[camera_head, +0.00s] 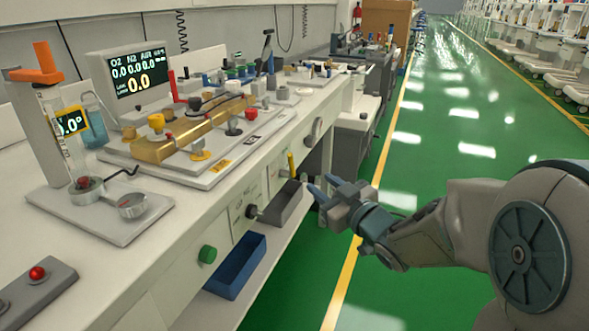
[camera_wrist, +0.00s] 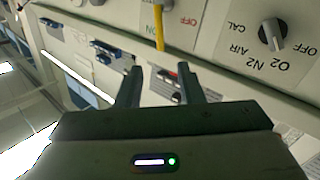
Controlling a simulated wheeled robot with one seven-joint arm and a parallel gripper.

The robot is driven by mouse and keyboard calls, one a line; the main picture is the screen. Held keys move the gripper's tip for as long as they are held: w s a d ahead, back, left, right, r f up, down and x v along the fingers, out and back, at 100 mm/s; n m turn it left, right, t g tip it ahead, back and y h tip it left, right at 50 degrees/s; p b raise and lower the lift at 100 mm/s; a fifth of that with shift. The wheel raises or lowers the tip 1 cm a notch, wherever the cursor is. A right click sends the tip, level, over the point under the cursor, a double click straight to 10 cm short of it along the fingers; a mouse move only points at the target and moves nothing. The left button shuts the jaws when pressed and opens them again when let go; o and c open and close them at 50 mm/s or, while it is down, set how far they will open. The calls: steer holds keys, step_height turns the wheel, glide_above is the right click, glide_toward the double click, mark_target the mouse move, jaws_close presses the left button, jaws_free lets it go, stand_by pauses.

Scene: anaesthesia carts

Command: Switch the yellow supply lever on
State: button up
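The yellow supply lever (camera_head: 291,165) is on the white front panel of the bench in the head view and stands roughly upright. It also shows at the top of the wrist view (camera_wrist: 159,28), with a label reading OFF, upside down, on its right. My gripper (camera_head: 317,189) is just right of and a little below the lever in the head view. In the wrist view its two fingers (camera_wrist: 160,74) are spread apart with nothing between them, and the lever's visible end lies ahead of the gap. I see no contact with the lever. Its pivot is not clear.
A selector knob (camera_wrist: 272,35) marked O2, N2, AIR and CAL is right of the lever in the wrist view. The green floor (camera_head: 455,130) is open.

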mark_target(292, 161)
steer(key=b+x, duration=0.3)
steer(key=x, duration=0.9)
steer(key=shift+w+a, duration=0.1)
steer(key=shift+a, duration=0.05)
jaws_close()
